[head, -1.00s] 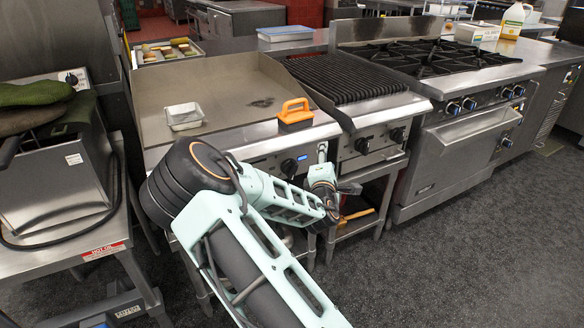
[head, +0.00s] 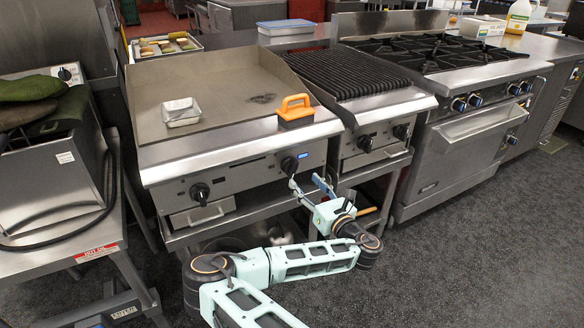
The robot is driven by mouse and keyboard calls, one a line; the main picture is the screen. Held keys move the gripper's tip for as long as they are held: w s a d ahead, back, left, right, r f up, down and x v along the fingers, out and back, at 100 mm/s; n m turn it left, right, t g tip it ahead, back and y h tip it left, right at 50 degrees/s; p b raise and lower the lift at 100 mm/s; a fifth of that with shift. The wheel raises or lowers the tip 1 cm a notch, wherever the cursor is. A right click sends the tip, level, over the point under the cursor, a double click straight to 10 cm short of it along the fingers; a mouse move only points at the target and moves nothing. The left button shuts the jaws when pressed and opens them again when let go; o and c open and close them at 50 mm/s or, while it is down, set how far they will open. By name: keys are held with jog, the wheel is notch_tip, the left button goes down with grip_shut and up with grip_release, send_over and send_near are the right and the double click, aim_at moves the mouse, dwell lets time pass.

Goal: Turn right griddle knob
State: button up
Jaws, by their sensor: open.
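The griddle (head: 215,90) has a flat steel top and a front panel. Its right knob (head: 289,165) is a black round knob at the right end of that panel, beside a blue patch. Its left knob (head: 199,192) is black too and in plain view. My gripper (head: 306,183) is open and empty, just below and slightly right of the right knob in the picture. Its fingers point up toward the panel. The right knob is almost wholly visible. I cannot tell the exact gap in depth, or whether a finger touches it.
An orange-handled tool (head: 296,109) and a small white container (head: 181,112) rest on the griddle. A charbroiler (head: 357,80) with its own knobs stands close at right, then a burner range (head: 470,145). A fryer (head: 45,165) stands at left. The floor in front is clear.

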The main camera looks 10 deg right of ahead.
aim_at(295, 170)
jog(key=b+x, duration=0.1)
jog(key=x, duration=0.8)
jog(key=shift+w+a, duration=0.1)
jog(key=shift+w, duration=0.15)
jog(key=c, duration=0.9)
